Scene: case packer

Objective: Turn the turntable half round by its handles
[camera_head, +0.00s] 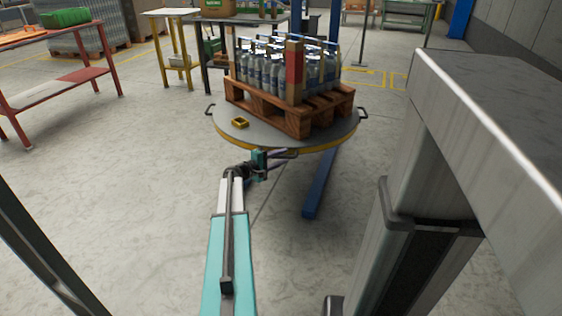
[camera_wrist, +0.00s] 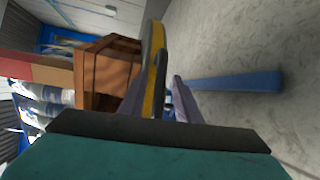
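The round turntable (camera_head: 225,121) has a grey top and a yellow rim. It carries a wooden pallet (camera_head: 291,121) with capped bottles (camera_head: 262,72). Dark handles show at its left edge (camera_head: 209,110), right edge (camera_head: 363,114) and front edge (camera_head: 290,153). My gripper (camera_head: 279,158) is at the front edge, by the front handle. In the wrist view my gripper's purple fingers (camera_wrist: 160,92) stand apart, with the dark handle (camera_wrist: 159,75) and yellow rim between or just beyond them. Contact with the handle cannot be told.
A small yellow block (camera_head: 240,123) lies on the turntable's front left. A blue beam (camera_head: 322,185) lies on the floor below it. A grey metal frame (camera_head: 480,130) stands close on the right. A red bench (camera_head: 60,88) stands at the left. The floor between is clear.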

